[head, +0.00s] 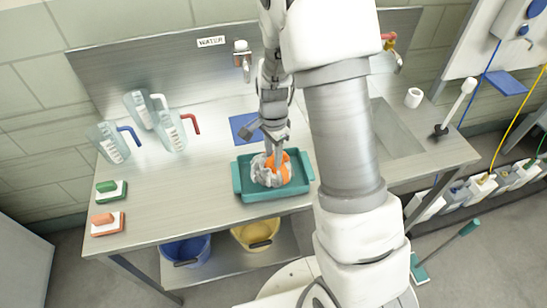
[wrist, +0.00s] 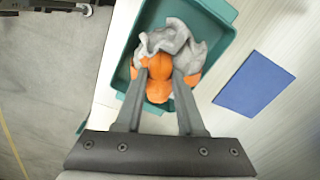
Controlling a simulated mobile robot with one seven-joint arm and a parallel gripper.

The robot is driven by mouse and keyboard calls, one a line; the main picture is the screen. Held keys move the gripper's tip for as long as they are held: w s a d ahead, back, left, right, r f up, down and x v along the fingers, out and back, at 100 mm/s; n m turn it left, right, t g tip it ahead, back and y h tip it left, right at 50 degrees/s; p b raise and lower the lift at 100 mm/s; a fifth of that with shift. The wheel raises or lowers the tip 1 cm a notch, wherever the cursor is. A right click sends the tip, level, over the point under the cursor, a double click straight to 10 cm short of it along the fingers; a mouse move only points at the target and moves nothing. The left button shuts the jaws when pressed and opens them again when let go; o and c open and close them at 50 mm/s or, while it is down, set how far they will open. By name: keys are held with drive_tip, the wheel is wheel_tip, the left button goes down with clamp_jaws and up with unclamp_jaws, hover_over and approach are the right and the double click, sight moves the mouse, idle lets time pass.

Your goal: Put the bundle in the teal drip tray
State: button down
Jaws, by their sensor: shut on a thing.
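The bundle (head: 265,172) is a grey cloth bunched with orange round pieces. It is inside the outline of the teal drip tray (head: 249,193) on the metal counter. My gripper (head: 275,155) reaches down from above with its fingers shut on the bundle. In the wrist view the bundle (wrist: 180,40) lies between and beyond the fingertips (wrist: 158,80), within the walls of the teal tray (wrist: 222,10). Whether the bundle touches the tray floor cannot be told.
A blue mat (head: 243,126) lies behind the tray. Several clear jugs (head: 140,110) stand at the back left, and two brushes (head: 111,190) lie at the left edge. A sink (head: 397,130) is to the right. Buckets (head: 186,250) sit below.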

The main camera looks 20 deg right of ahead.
drive_tip(key=shift+f, duration=1.05)
drive_tip(key=shift+f, duration=0.1)
drive_tip(key=shift+f, duration=0.15)
drive_tip(key=c, duration=0.5)
unclamp_jaws()
drive_tip(key=shift+r, duration=0.2)
